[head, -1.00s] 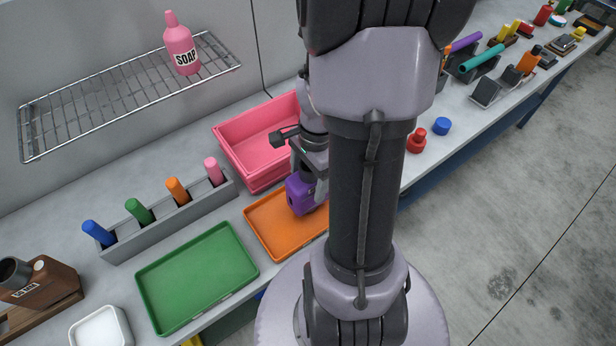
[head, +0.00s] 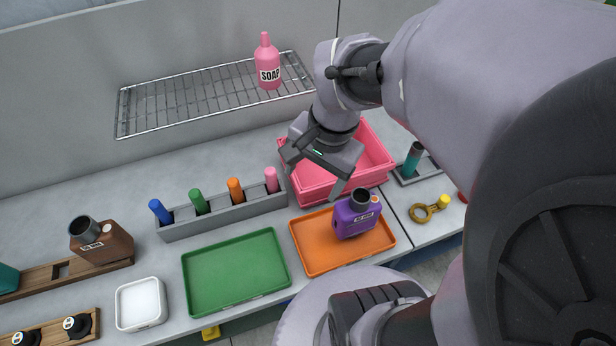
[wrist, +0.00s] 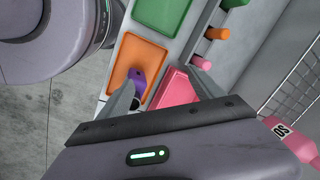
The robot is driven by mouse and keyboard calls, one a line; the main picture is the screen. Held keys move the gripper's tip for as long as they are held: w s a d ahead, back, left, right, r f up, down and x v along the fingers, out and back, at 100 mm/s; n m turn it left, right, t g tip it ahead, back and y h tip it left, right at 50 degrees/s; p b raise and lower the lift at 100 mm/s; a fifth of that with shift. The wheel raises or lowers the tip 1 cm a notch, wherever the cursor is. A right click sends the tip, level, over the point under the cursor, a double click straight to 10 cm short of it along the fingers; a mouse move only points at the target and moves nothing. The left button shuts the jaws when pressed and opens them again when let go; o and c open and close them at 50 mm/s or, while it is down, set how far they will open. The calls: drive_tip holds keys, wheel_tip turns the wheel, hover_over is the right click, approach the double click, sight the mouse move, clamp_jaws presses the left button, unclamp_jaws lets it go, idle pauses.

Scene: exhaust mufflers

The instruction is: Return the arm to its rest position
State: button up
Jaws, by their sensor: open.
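My gripper (head: 312,170) is open and empty. In the head view it hangs above the bench, in front of the pink bin (head: 378,160), with one finger reaching down toward the bin's near left part. In the wrist view my gripper's two fingers (wrist: 160,85) are spread wide, with nothing between them. A purple muffler-like block (head: 356,218) with a dark round opening stands on the orange tray (head: 312,262), apart from my gripper. The purple block (wrist: 138,76) also shows in the wrist view, below the fingers. My arm fills the right of the head view.
A wire shelf (head: 190,105) carries a pink soap bottle (head: 268,65) on the back wall. A grey rack (head: 225,217) holds several coloured pegs. The green tray (head: 236,270) and white dish (head: 140,304) are empty. A brown block (head: 105,245) stands at left.

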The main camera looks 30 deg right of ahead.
drive_tip(key=s+a+r+n+t+y, duration=0.1)
drive_tip(key=s+a+r+n+t, duration=0.1)
drive_tip(key=a+r+n, duration=0.3)
drive_tip(key=s+a+r+n+t, duration=0.2)
drive_tip(key=s+a+n, duration=0.15)
drive_tip(key=a, duration=0.35)
wheel_tip(320, 180, down, 10)
drive_tip(key=w+b, duration=0.1)
drive_tip(key=b, duration=0.9)
drive_tip(key=shift+w, duration=0.3)
drive_tip(key=shift+r, duration=0.1)
